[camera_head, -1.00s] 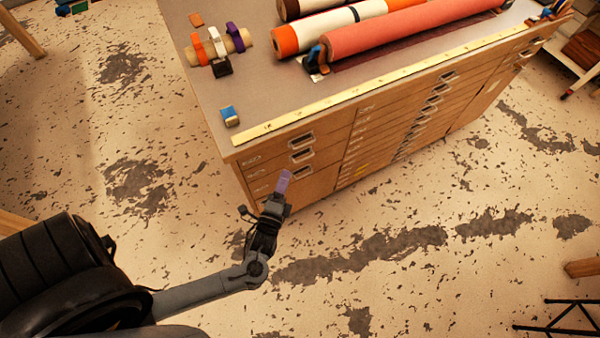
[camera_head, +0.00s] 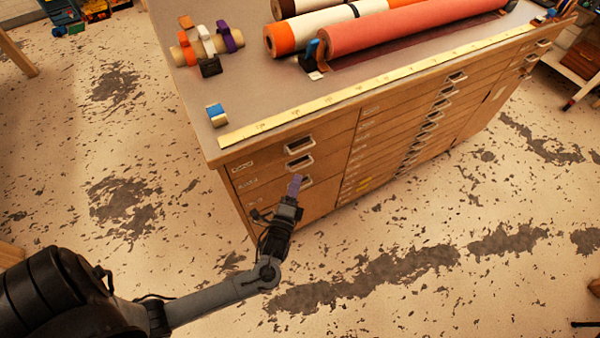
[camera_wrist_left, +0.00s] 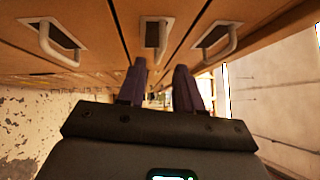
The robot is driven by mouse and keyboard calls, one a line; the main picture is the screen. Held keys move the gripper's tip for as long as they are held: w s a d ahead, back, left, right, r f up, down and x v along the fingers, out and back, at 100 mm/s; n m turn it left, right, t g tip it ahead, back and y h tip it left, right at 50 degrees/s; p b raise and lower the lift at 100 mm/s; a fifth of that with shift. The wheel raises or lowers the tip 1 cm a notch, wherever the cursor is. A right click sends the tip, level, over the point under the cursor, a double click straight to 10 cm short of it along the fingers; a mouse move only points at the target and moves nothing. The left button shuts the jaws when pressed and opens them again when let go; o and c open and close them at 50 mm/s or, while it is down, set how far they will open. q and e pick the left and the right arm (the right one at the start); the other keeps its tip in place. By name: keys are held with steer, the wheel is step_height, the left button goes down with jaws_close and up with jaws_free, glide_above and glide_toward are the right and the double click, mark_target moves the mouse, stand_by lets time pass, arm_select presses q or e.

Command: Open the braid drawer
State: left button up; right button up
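The wooden drawer cabinet (camera_head: 335,150) stands at the centre of the head view. Its near left column has drawer fronts with metal handles: a top handle (camera_head: 299,144), a middle handle (camera_head: 300,162) and a lower handle (camera_head: 308,182). All drawers look closed. The labels are too small to read, so I cannot tell which is the braid drawer. My left gripper (camera_head: 295,185) is in front of the lower handle. In the left wrist view its two purple fingers (camera_wrist_left: 161,83) are apart and empty, below the middle handle in the picture (camera_wrist_left: 155,36). My right gripper is out of view.
On the cabinet top lie a red roll (camera_head: 410,32), an orange-and-white roll (camera_head: 320,36), a yellow measuring strip (camera_head: 380,88), a small blue-topped block (camera_head: 216,114) and a tube with coloured clips (camera_head: 208,44).

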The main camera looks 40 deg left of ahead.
arm_select(q)
steer(key=b+x, duration=0.1)
steer(key=x, duration=0.4)
jaws_close()
stand_by(0.4)
